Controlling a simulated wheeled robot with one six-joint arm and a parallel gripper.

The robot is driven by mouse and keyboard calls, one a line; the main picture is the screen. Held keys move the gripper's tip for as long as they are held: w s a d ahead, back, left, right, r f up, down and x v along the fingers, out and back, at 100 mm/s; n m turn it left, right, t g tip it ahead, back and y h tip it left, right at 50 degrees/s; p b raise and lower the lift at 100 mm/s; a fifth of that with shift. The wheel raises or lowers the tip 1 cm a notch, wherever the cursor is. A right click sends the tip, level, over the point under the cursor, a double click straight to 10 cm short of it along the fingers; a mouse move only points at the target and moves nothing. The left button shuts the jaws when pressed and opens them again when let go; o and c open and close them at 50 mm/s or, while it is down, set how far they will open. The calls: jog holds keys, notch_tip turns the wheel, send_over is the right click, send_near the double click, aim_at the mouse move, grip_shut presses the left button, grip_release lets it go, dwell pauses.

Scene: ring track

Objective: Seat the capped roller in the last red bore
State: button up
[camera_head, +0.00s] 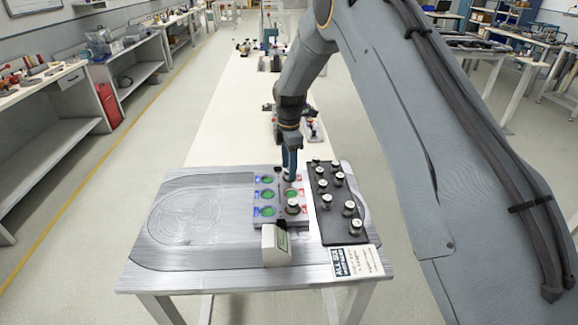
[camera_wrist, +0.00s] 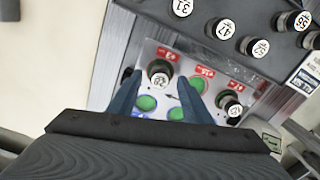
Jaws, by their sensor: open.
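My gripper (camera_head: 289,172) is over the far end of the bore plate (camera_head: 264,222). In the wrist view its two blue fingers (camera_wrist: 157,79) are apart, one on each side of a capped roller (camera_wrist: 160,73) at a red-labelled bore. I cannot tell whether they touch it. Another capped roller (camera_wrist: 230,102) stands at the other end of the red row; it also shows in the head view (camera_head: 292,206). Between the two, the middle red bore (camera_wrist: 197,84) shows bare green. The blue-labelled bores (camera_head: 267,195) show green too.
A black tray (camera_head: 325,228) with several numbered capped rollers stands right of the plate. A pale box (camera_head: 276,246) stands in front of the plate, and a printed sign (camera_head: 356,262) lies at the front right. The table's left side (camera_head: 185,218) is clear.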

notch_tip(320, 180, up, 12)
jog(key=b, duration=0.5)
jog(key=s+d+f+m, duration=0.1)
jog(key=s+d+m, duration=0.3)
jog(key=s+m, duration=0.3)
jog(key=s+d+f+m+t, duration=0.1)
jog(key=s+d+m, duration=0.4)
jog(key=s, duration=0.9)
jog(key=s+d+f+m, duration=0.3)
jog(key=s+d+m, duration=0.2)
jog(key=s+m, duration=0.4)
jog(key=s, duration=0.2)
jog(key=shift+s+t, duration=0.3)
jog(key=shift+d, duration=0.1)
